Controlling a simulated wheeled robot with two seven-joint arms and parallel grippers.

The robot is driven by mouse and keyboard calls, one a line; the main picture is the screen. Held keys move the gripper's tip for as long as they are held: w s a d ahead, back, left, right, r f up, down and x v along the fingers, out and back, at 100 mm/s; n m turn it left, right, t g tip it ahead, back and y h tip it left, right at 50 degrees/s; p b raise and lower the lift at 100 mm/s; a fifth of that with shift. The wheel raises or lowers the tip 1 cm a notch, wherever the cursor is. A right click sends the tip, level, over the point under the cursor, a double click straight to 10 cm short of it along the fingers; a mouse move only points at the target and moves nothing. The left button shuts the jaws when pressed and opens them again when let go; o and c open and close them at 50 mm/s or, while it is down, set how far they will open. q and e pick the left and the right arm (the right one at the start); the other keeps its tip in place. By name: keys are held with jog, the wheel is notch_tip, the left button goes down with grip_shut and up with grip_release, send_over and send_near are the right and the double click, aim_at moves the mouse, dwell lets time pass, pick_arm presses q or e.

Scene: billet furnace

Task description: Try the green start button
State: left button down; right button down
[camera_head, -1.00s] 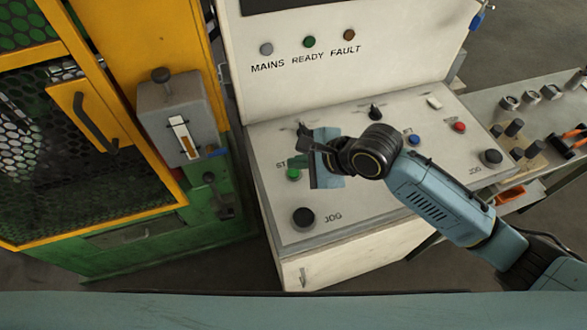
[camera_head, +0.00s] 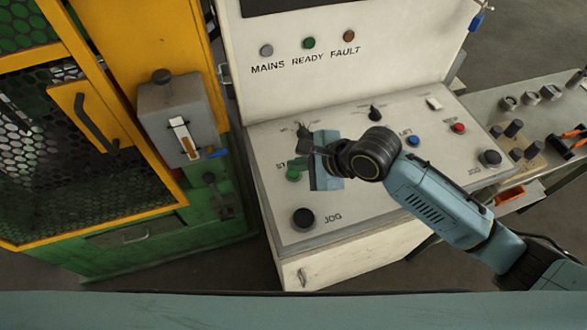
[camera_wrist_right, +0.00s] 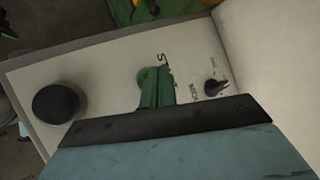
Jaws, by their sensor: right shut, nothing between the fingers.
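The green start button (camera_head: 293,174) sits at the left of the sloping white control panel (camera_head: 350,205), above a black JOG knob (camera_head: 303,218). My right gripper (camera_head: 297,164) is shut and empty, its green fingertips close beside the button's upper edge in the head view. In the right wrist view the shut green fingers (camera_wrist_right: 156,86) cover most of a round button behind them. I cannot tell whether the tips touch it. My left gripper is not in view.
The panel also has a blue button (camera_head: 413,141), a red button (camera_head: 459,127) and a second black knob (camera_head: 490,157). A yellow and green caged machine (camera_head: 95,215) stands at the left. A side table (camera_head: 480,98) with small parts is at the right.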

aim_at(298, 174)
jog(key=shift+f, duration=0.2)
jog(key=shift+f, duration=0.45)
dwell(0.8)
jog(key=shift+r+p, duration=0.1)
jog(key=shift+p, duration=0.25)
jog(key=shift+r+p, duration=0.75)
jog(key=shift+p, duration=0.5)
notch_tip(298, 174, up, 5)
jog(key=p, duration=0.6)
jog(key=shift+r+p, duration=0.1)
jog(key=shift+p, duration=0.25)
